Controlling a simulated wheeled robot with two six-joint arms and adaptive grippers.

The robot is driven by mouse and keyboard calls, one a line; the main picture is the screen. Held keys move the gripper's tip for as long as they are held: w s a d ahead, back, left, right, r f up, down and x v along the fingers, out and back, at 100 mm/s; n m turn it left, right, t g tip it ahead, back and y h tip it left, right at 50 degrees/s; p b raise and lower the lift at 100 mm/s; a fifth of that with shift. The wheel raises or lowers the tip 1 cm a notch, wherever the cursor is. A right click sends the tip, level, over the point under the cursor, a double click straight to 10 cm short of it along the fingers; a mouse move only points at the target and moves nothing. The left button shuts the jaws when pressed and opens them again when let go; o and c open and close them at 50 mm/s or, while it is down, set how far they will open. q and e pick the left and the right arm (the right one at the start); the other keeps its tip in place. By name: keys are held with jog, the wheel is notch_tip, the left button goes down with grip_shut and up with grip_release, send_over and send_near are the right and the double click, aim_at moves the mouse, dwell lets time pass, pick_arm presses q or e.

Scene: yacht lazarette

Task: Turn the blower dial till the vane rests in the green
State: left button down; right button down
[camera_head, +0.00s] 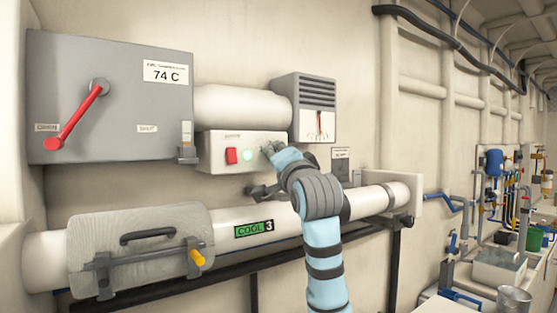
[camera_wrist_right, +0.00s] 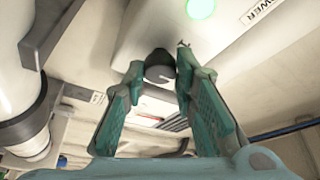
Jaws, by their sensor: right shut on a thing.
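The white blower box (camera_head: 215,150) is on the wall, with a red switch (camera_head: 231,156) and a lit green lamp (camera_head: 248,155). My right gripper (camera_head: 271,149) is at the box's right end and hides the dial in the head view. In the right wrist view, the dark blower dial (camera_wrist_right: 160,64) is between the fingers of my right gripper (camera_wrist_right: 158,78), which is shut on it. The grey vent housing (camera_head: 290,95) has a white gauge face with a red vane (camera_head: 319,123), nearly upright. No green zone can be made out there. My left gripper is not in view.
A grey panel (camera_head: 115,110) with a red lever reads 74 C. A white pipe (camera_head: 285,222) labelled COOL 3 runs below the box, with a grey clamped cover (camera_head: 140,235) on it. Hoses, bottles and containers stand at the far right.

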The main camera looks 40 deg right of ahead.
dwell(0.3)
jog(key=c, duration=1.5)
grip_release()
jog(key=shift+o, duration=1)
jog(key=shift+w, duration=0.15)
jog(key=v, duration=1.2)
jog(key=shift+r, duration=0.1)
